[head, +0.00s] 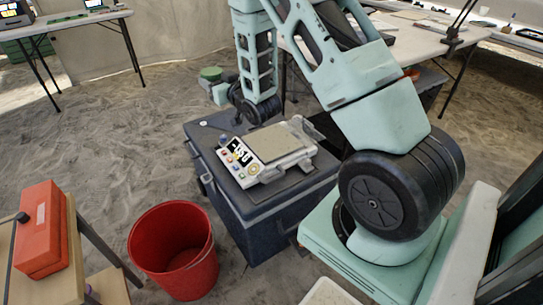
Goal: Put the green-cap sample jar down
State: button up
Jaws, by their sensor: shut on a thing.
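The green-cap sample jar (210,74) shows by its round green cap, to the left of my arm's end. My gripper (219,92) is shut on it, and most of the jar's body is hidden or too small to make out. The jar is held upright, beyond the far left corner of the dark case in the picture, with sandy ground behind it. I cannot tell its exact height.
A dark case (262,208) bears a scale (270,143) with coloured buttons. A red bucket (173,250) stands front left, near a wooden stand with an orange-red box (41,230). Tables stand at the back left and back right. Sandy ground lies open at left.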

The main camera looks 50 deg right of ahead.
jog(key=s+d+f+m+h+b, duration=0.1)
jog(key=s+d+f+b, duration=0.2)
jog(key=d+f+b, duration=0.55)
jog(key=s+d+f+m+h+b, duration=0.1)
jog(key=s+d+f+b, duration=0.2)
jog(key=d+f+b, duration=0.6)
jog(key=f+b, duration=0.2)
jog(key=b, duration=0.1)
jog(key=f+b, duration=0.4)
jog(key=b, duration=0.1)
jog(key=shift+s+d+f+b, duration=0.15)
jog(key=shift+d+f+b, duration=0.15)
jog(key=shift+f+b, duration=0.05)
jog(key=shift+f, duration=0.15)
jog(key=o, duration=0.7)
jog(key=shift+f, duration=0.1)
jog(key=o, duration=0.4)
